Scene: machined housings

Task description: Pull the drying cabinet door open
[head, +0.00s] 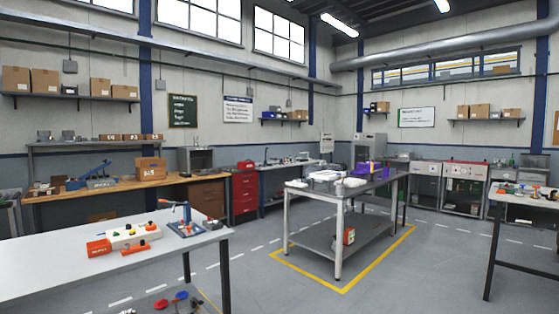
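Neither of my grippers shows in the head view. Two cabinet-like grey units stand far off, and I cannot tell which is the drying cabinet. One grey box-shaped unit (370,147) stands at the back, behind the central table; its door is too small to read. The other grey unit (195,159) stands on the wooden bench at the left wall, with a dark front. I cannot tell whether either door is open or shut.
A central table (329,193) stands inside yellow floor lines. A white table (60,268) fills the near left, and another table (521,199) stands at the right. A red drawer cabinet (244,193) stands by the left wall. Grey floor (420,275) is clear between the tables.

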